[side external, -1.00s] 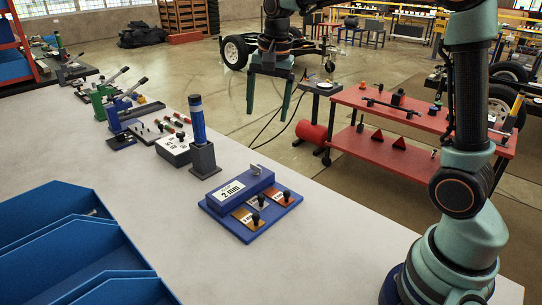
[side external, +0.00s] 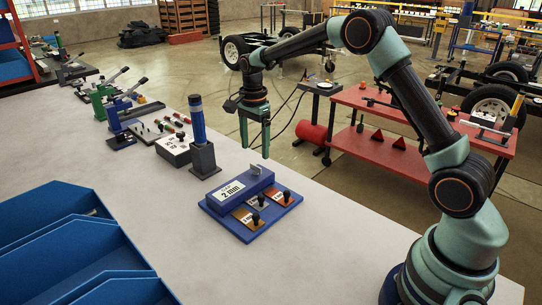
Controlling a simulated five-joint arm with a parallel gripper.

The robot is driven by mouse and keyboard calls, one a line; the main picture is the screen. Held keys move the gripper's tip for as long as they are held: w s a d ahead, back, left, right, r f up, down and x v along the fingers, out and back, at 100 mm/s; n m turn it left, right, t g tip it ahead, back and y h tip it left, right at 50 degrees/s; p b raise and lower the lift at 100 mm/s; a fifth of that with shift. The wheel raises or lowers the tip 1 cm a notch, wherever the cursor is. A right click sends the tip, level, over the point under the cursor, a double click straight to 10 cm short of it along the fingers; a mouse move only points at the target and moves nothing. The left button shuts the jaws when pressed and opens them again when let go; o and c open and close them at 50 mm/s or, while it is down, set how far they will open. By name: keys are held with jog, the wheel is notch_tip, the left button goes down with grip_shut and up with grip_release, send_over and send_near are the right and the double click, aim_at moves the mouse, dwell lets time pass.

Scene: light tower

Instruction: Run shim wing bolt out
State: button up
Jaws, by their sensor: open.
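A blue shim fixture (side external: 213,208) lies on the bench, with a raised blue block (side external: 240,187) labelled "2 mm" along its back. A small grey metal piece (side external: 256,169), which looks like the wing bolt, stands at the block's far right end. My gripper (side external: 255,152) points down with its two green fingers spread and nothing between them. In the picture it is just above the grey piece, apart from it. Its exact depth relative to the piece is hard to tell.
Orange, grey and red tiles with black knobs (side external: 282,198) sit on the fixture's front. A blue cylinder in a dark holder (side external: 203,160) stands to the left, beside a white switch box (side external: 174,150). Blue bins (side external: 60,240) fill the near left. The bench front is clear.

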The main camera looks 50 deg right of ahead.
aim_at(256, 169)
notch_tip(256, 169, down, 6)
jog(key=shift+r, duration=0.1)
jog(key=shift+c, duration=0.3)
grip_shut()
jog(key=shift+n, duration=0.3)
